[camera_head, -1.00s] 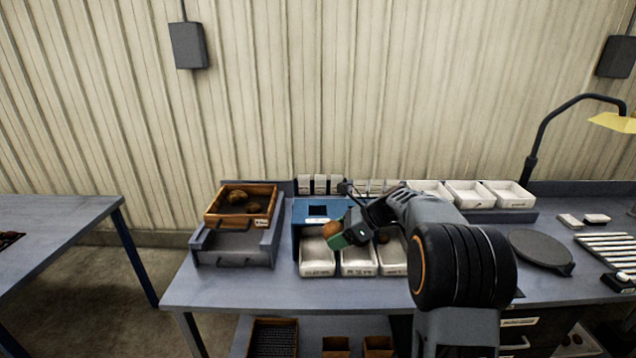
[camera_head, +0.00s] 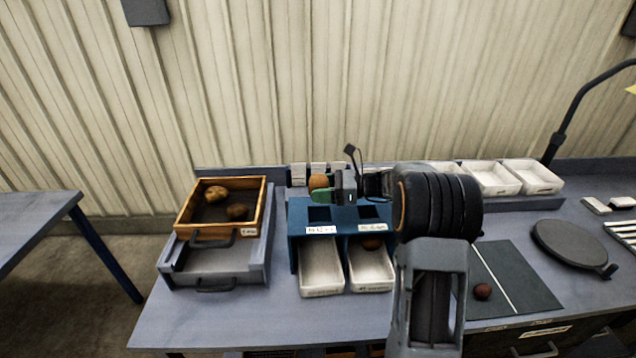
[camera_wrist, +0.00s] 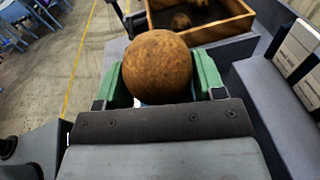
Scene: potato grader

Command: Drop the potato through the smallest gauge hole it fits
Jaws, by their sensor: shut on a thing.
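A round brown potato (camera_wrist: 157,65) sits between the green fingers of my gripper (camera_wrist: 160,88) in the wrist view. In the head view my gripper (camera_head: 321,189) holds this potato (camera_head: 318,181) above the back of the blue gauge box (camera_head: 343,214). Two square holes show in its top, a left hole (camera_head: 319,214) and a right hole (camera_head: 367,212); my arm hides its right part. White bins stand under it, a left bin (camera_head: 321,270) and a right bin (camera_head: 371,270). A dark potato (camera_head: 371,243) lies in the right bin.
A wooden tray (camera_head: 262,200) with two potatoes stands on a grey drawer unit (camera_head: 263,248) at left. A dark reddish potato (camera_head: 482,291) lies on a dark mat (camera_head: 520,280) at right. White trays (camera_head: 530,177) line the back. A round dark plate (camera_head: 570,245) lies further right.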

